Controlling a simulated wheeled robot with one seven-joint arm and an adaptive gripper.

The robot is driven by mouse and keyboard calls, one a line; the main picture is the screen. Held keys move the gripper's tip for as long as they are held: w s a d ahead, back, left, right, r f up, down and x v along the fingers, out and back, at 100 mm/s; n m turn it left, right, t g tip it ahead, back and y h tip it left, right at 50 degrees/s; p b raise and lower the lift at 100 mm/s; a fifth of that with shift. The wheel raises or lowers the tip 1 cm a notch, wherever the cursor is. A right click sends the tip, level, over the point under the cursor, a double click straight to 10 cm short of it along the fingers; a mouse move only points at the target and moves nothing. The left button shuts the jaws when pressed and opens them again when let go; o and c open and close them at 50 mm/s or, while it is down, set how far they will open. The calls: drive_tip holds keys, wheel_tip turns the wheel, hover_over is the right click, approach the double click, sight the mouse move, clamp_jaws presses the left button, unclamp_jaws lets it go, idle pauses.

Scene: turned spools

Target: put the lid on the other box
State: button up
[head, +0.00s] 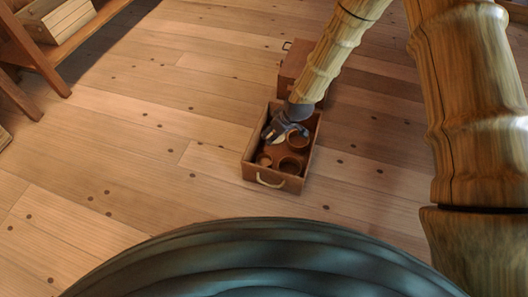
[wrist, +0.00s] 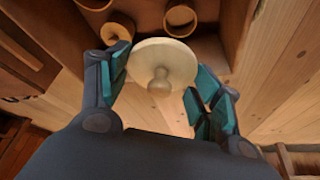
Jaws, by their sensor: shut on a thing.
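In the head view my gripper (head: 284,129) is over the far part of an open wooden crate (head: 250,173), with a pale bit of the lid (head: 279,140) showing. Round brown boxes stand in the crate: one at the right (head: 298,142), one near the front (head: 291,166) and a small one at the left (head: 264,160). In the wrist view, an open round box (wrist: 181,18) and a smaller one (wrist: 118,26) show beyond the lid.
A closed brown chest (head: 291,64) stands just behind the crate. The crate has raised walls and a pale handle (head: 270,182) on its front. A wooden shelf unit (head: 42,55) with a slatted box (head: 62,17) is at upper left. The plank floor (head: 130,120) left of the crate is clear.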

drive_tip(key=shift+a+f+n+g+y+b, duration=0.15)
drive_tip(key=shift+a+f+n+b, duration=0.5)
drive_tip(key=shift+f, duration=1.85)
drive_tip(key=shift+a+f+n+g+y+b, duration=0.15)
drive_tip(key=shift+a+f+b, duration=0.9)
drive_tip(key=shift+f, duration=1.4)
drive_tip(key=shift+a+f+n+g+b, duration=0.1)
drive_tip(key=shift+a+f+n+b, duration=0.3)
drive_tip(key=shift+f+b, duration=1.5)
drive_tip(key=shift+f+p, duration=0.8)
drive_tip(key=shift+f, duration=0.15)
drive_tip(key=shift+s+d+p, duration=0.1)
drive_tip(key=shift+p, duration=0.3)
drive_tip(key=shift+f, duration=0.2)
drive_tip(key=o, duration=0.9)
drive_tip(key=shift+o, duration=0.2)
